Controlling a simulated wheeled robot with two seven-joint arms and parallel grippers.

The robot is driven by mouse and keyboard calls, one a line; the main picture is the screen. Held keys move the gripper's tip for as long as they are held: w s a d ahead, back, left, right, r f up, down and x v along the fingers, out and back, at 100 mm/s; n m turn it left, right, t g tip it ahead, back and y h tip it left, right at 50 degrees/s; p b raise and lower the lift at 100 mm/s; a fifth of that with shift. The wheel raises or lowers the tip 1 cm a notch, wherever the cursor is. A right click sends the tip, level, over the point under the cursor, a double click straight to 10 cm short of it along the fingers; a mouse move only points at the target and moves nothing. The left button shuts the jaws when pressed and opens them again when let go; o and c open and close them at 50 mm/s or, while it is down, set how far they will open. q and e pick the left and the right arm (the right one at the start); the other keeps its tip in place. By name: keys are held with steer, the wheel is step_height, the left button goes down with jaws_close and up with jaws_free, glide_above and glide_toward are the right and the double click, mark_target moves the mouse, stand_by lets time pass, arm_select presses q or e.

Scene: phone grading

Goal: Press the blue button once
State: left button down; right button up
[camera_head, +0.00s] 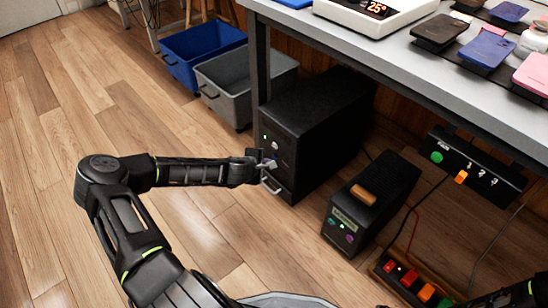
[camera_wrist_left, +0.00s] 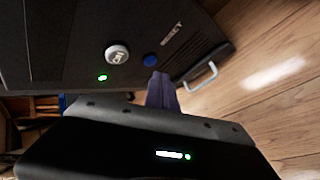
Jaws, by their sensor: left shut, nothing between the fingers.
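The blue button (camera_wrist_left: 151,60) is a small round button on the front of a black case (camera_head: 318,125), between a larger silver button (camera_wrist_left: 117,53) and a "RESET" label (camera_wrist_left: 171,34). My left gripper (camera_head: 268,164) is shut and empty at the case's front. In the left wrist view its fingertips (camera_wrist_left: 160,76) show just below the blue button; I cannot tell whether they touch it. In the head view the gripper is close to the buttons and the blue one is hard to make out. My right gripper is out of view.
A metal handle (camera_wrist_left: 200,77) sticks out low on the case's front. A smaller black box (camera_head: 370,200) with a wooden handle stands to the right. Blue (camera_head: 203,48) and grey (camera_head: 245,82) bins stand behind left. The table (camera_head: 450,85) overhangs the case. Open floor lies left.

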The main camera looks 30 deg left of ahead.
arm_select(q)
steer(key=shift+w, duration=0.25)
stand_by(0.7)
steer(key=shift+w+d, duration=0.1)
steer(key=shift+w, duration=0.05)
steer(key=shift+w+d, duration=0.1)
steer(key=shift+w, duration=0.35)
stand_by(0.9)
steer(key=shift+s, duration=0.85)
steer(key=shift+a+p, duration=0.2)
steer(key=shift+p, duration=0.1)
steer(key=s, duration=0.2)
steer(key=s+a, duration=0.1)
steer(key=s, duration=0.1)
steer(key=shift+s+a+p, duration=0.2)
steer(key=shift+s+p, duration=0.15)
steer(key=shift+s, duration=0.05)
stand_by(0.4)
